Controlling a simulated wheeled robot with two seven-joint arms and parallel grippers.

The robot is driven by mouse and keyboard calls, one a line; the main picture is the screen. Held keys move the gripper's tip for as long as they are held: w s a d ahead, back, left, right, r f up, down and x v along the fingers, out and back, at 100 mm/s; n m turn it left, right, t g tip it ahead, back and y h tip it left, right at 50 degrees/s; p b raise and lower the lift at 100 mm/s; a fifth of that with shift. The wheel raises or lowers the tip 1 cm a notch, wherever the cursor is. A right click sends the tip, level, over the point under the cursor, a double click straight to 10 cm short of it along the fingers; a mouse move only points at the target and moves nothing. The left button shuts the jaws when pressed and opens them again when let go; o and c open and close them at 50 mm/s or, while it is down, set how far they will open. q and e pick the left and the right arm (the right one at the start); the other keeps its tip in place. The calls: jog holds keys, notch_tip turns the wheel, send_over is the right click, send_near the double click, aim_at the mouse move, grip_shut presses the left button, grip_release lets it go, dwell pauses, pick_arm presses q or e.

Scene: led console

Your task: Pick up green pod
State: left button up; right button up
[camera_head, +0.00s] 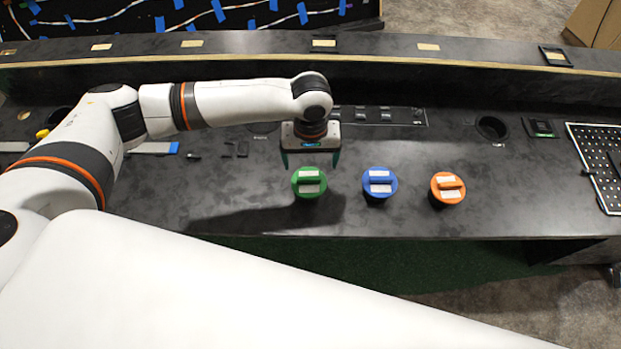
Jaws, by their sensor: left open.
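The green pod (309,189) is a round disc-topped piece with a raised handle and white labels. It stands on the dark counter, leftmost in a row of three pods. My left gripper (311,168) hangs just behind and above the green pod with its fingers pointing down. It is open and empty, with one finger towards each side of the pod. I cannot tell whether the fingertips touch it. My right gripper is not in view.
A blue pod (379,184) and an orange pod (447,188) stand to the right of the green one. Behind are a round hole (492,128) and a small green-marked socket (540,128). A perforated panel (600,160) lies at the far right. The counter's front edge is close to the pods.

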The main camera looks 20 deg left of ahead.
aim_at(309, 178)
pick_arm(q)
notch_tip(309, 178, down, 4)
jog(key=shift+f+p, duration=0.2)
jog(key=shift+p, duration=0.1)
jog(key=shift+a+f+p, duration=0.2)
jog(key=shift+f+p, duration=0.35)
jog(key=shift+f, duration=2.55)
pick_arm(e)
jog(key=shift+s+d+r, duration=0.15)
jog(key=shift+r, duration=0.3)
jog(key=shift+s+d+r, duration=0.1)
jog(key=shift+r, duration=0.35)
pick_arm(q)
jog(key=shift+c, duration=0.3)
jog(key=c, duration=0.6)
